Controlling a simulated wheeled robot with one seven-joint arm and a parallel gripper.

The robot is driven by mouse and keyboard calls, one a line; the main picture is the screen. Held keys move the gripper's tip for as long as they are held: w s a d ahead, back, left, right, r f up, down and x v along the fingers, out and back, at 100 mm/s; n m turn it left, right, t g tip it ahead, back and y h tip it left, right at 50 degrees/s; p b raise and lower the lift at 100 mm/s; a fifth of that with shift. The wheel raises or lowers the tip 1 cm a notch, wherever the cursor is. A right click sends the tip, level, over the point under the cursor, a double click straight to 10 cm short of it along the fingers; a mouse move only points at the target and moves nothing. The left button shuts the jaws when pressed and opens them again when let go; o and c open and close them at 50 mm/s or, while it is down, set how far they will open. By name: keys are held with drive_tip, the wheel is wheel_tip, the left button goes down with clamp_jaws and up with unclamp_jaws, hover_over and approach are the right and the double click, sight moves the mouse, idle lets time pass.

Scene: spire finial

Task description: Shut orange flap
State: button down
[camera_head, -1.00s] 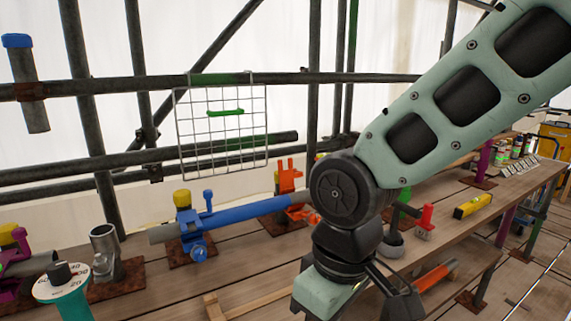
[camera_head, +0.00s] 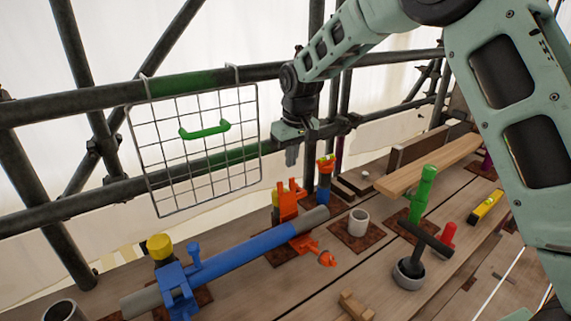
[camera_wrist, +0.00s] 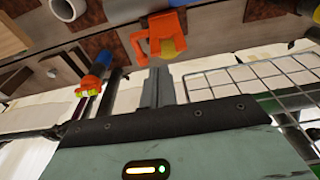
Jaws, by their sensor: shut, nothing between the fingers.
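The orange flap (camera_head: 287,202) stands raised at the back of an orange clamp (camera_head: 306,245), beside the grey end of a blue pipe (camera_head: 250,252). The clamp's front part hangs out toward the bench front, with a small orange knob (camera_head: 327,259). My gripper (camera_head: 291,158) is shut and empty, pointing down above and behind the flap. In the wrist view, the shut fingertips (camera_wrist: 158,76) lie just below an orange part with a yellow face (camera_wrist: 166,34), which appears to be the flap. I cannot tell whether they touch it.
A wire grid with a green handle (camera_head: 205,130) hangs left of my gripper. An orange-topped blue post (camera_head: 325,178) stands close right of the flap. A grey cup (camera_head: 358,222), green upright (camera_head: 420,195) and yellow level (camera_head: 485,206) stand farther right.

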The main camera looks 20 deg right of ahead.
sight(288, 196)
drive_tip(key=f+p, duration=0.1)
drive_tip(key=f, duration=0.2)
drive_tip(key=f+p, duration=0.1)
drive_tip(key=f, duration=0.2)
drive_tip(key=w+f+p, duration=0.1)
drive_tip(key=f, duration=0.2)
drive_tip(key=shift+w+a+f, duration=0.1)
drive_tip(key=shift+a+f, duration=0.1)
drive_tip(key=shift+a, duration=0.1)
drive_tip(key=shift+f+b, duration=0.1)
drive_tip(key=shift+b, duration=0.3)
